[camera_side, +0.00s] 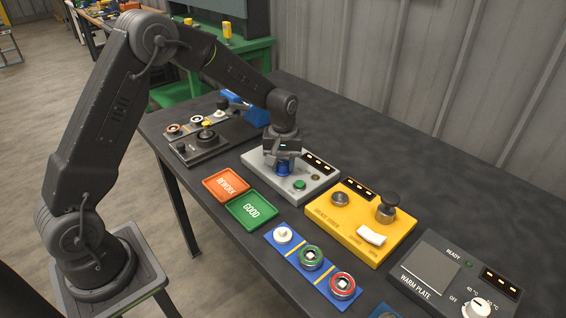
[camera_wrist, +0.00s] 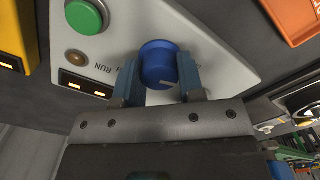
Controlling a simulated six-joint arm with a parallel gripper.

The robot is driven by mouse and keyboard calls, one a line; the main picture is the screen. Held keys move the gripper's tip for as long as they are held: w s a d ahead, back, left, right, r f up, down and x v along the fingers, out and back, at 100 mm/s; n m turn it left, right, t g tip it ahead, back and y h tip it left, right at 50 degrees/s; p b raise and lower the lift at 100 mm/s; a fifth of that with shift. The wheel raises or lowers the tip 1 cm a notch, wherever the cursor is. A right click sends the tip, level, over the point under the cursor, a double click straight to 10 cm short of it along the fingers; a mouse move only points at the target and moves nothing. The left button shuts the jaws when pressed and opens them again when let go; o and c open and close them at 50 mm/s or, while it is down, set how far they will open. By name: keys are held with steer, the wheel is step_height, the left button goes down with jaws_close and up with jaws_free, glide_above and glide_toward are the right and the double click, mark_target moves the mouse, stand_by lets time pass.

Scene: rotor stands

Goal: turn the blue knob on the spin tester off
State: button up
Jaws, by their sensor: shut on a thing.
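The spin tester is a light grey box (camera_side: 325,180) in the middle of the table in the side view. It carries a green button (camera_side: 299,184) and a small dark display. The blue knob (camera_wrist: 158,62) shows in the wrist view between the two jaws of my gripper (camera_wrist: 158,80), which is shut on it. A pale pointer mark on the knob points to the right and slightly down in that view. A "RUN" label is printed on the panel beside the knob, and part of the lettering is hidden by a jaw. In the side view the gripper mostly covers the knob.
Orange REWORK (camera_side: 226,184) and green GOOD (camera_side: 251,210) trays lie left of the tester. A yellow machine (camera_side: 360,222) stands close on its right. A blue strip with several rotors (camera_side: 311,258) lies in front, and the warm plate (camera_side: 455,278) is at far right.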

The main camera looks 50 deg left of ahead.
mark_target(283, 163)
stand_by(0.5)
steer(key=o, duration=0.9)
steer(key=shift+r, duration=0.1)
step_height(283, 163, up, 14)
steer(key=shift+f, duration=0.15)
steer(key=s+d+r+m+t, duration=0.35)
steer(key=s+r, duration=0.45)
steer(key=s, duration=0.6)
steer(key=s+d+m, duration=0.1)
steer(key=s, duration=0.3)
steer(key=s+f+m+t, duration=0.1)
steer(key=s+m, duration=0.1)
steer(key=s, duration=0.2)
steer(key=s+d+m+t, duration=0.1)
steer(key=s+m, duration=0.1)
steer(key=s, duration=0.2)
steer(key=shift+s+d+f, duration=0.3)
steer(key=shift+f, duration=0.1)
